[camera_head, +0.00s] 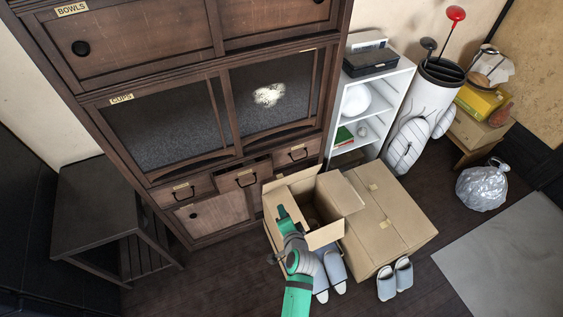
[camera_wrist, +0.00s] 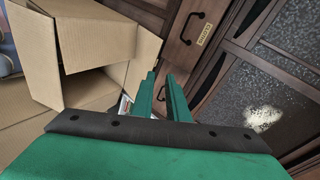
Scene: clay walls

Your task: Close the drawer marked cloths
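A dark wooden cabinet (camera_head: 165,168) has a row of three small drawers with black handles below its glass doors. The middle drawer (camera_head: 242,178) stands pulled out a little, with a dark gap above its front. The left drawer (camera_head: 182,190) and right drawer (camera_head: 297,153) look flush. Their labels are too small to read, so I cannot tell which says cloths. A labelled drawer front (camera_wrist: 193,30) also shows in the wrist view. My green gripper (camera_head: 283,213) is in front of the cabinet, over the open box, below the drawers. In the wrist view its fingers (camera_wrist: 160,94) are apart and empty.
An open cardboard box (camera_head: 340,195) and a closed one (camera_head: 385,210) stand before the cabinet's right side. Slippers (camera_head: 395,279) lie on the floor. A dark side table (camera_head: 95,205) is at left. Floor is clear front-left of the cabinet.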

